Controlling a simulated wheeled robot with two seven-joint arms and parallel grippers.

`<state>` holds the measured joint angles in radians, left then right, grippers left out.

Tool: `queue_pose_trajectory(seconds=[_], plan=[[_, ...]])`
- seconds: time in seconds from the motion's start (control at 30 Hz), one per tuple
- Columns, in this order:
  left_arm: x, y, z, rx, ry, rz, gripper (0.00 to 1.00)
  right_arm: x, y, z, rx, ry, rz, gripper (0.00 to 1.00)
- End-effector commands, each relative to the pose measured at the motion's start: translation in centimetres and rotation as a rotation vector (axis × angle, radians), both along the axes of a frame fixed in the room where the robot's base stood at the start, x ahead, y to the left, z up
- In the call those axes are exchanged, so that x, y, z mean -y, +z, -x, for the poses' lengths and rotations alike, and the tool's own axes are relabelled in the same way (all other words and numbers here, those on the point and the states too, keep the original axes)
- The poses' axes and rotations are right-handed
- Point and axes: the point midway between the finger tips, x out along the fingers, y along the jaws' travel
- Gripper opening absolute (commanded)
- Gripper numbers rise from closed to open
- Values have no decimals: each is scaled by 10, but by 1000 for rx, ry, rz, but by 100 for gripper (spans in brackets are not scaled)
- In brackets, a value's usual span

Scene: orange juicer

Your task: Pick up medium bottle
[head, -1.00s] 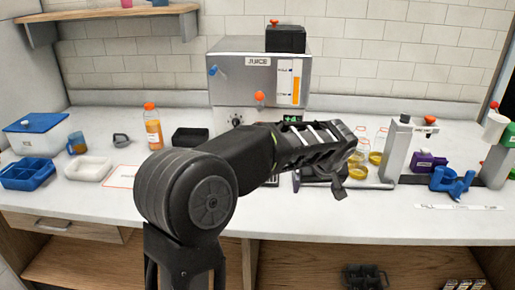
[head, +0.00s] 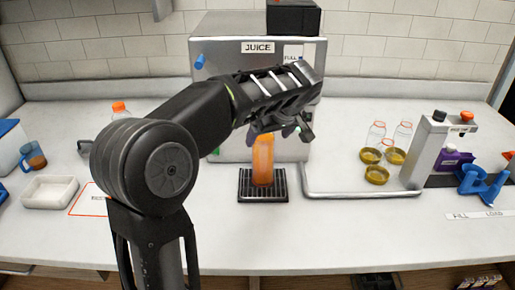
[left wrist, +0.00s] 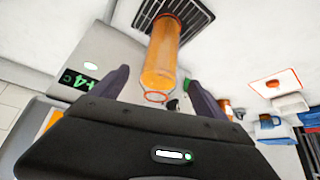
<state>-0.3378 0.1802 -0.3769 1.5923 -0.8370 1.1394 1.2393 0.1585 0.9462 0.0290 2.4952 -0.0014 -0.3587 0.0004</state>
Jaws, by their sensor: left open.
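An open-topped bottle filled with orange juice (head: 263,162) stands upright on the black drip tray (head: 250,198) in front of the juicer; its upper end is partly hidden by my gripper in the head view. I take it to be the medium bottle. My left gripper (head: 279,133) is open at the bottle's upper part. In the left wrist view the bottle (left wrist: 162,55) shows between the two spread dark fingers of the left gripper (left wrist: 158,84), with its rim toward the palm. I cannot tell whether a finger touches it. My right gripper is not in view.
The steel juicer (head: 225,30) stands close behind my left gripper. An orange-capped bottle (head: 119,110) is partly hidden behind my arm. Clear bottles (head: 403,134) and yellow lids (head: 377,175) are on the right, beside a grey capping stand (head: 430,150). The front counter is mostly clear.

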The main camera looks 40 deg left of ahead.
Motion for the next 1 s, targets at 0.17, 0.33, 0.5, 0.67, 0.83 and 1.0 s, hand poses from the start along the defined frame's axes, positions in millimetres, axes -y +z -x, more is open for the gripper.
queue_pose_trajectory(seconds=[0.17,0.33,0.5,0.67,0.83,1.0], plan=[[0,0,0,0,-1,0,85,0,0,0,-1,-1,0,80],[-4,-9,-2,-4,0,-1,85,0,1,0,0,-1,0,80],[-12,-21,-7,-1,1,0,85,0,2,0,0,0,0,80],[-12,-22,-7,0,-1,0,85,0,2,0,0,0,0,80],[-13,-24,-7,-1,-1,1,85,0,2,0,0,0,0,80],[-20,-39,-11,-5,0,-1,85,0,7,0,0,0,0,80]])
